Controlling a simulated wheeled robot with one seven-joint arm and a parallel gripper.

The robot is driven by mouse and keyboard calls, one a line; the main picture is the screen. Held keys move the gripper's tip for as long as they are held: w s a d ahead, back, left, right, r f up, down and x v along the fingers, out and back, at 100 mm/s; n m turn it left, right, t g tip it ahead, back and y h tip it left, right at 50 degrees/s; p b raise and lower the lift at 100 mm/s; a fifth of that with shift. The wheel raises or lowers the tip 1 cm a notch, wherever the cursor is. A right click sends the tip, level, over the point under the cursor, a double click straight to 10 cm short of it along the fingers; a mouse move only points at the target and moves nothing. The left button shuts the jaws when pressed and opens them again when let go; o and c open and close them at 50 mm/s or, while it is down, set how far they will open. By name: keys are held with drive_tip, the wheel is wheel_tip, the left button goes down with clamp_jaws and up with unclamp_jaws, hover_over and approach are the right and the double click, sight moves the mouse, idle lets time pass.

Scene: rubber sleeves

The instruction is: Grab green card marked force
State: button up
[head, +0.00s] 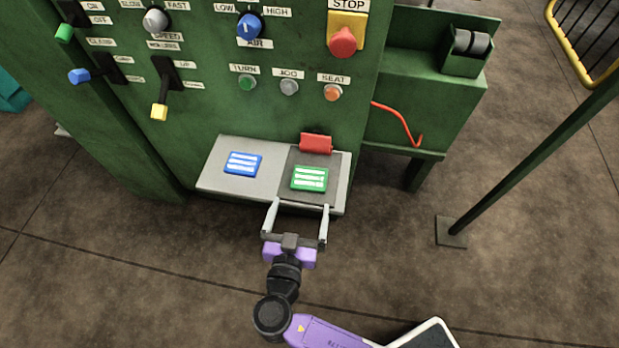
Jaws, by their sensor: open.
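A green card (310,179) with pale printed lines lies on the dark square at the right of a small grey shelf. Its lettering is too small to read. A blue card (242,163) of like shape lies to its left on the bare grey part. My gripper (301,205) is open, its two pale fingers pointing toward the shelf. The fingertips are at the shelf's front edge, just nearer than the green card, one toward each side of it. Nothing is between the fingers. I cannot tell how high the fingertips are.
The grey shelf (213,182) juts from a green machine panel with levers, knobs and buttons. A red block (316,142) stands just behind the green card. A green post (533,156) rises at the right. The floor in front is clear.

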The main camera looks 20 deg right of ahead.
sight(310, 177)
drive_tip(key=shift+w+d, duration=0.25)
drive_tip(key=shift+d, duration=0.2)
drive_tip(key=shift+r+x, duration=0.2)
drive_tip(key=shift+x, duration=1.5)
drive_tip(key=shift+r+x, duration=0.15)
drive_tip(key=shift+x, duration=1.55)
drive_tip(key=shift+d, duration=0.15)
drive_tip(key=c, duration=1.3)
drive_tip(key=shift+o, duration=0.2)
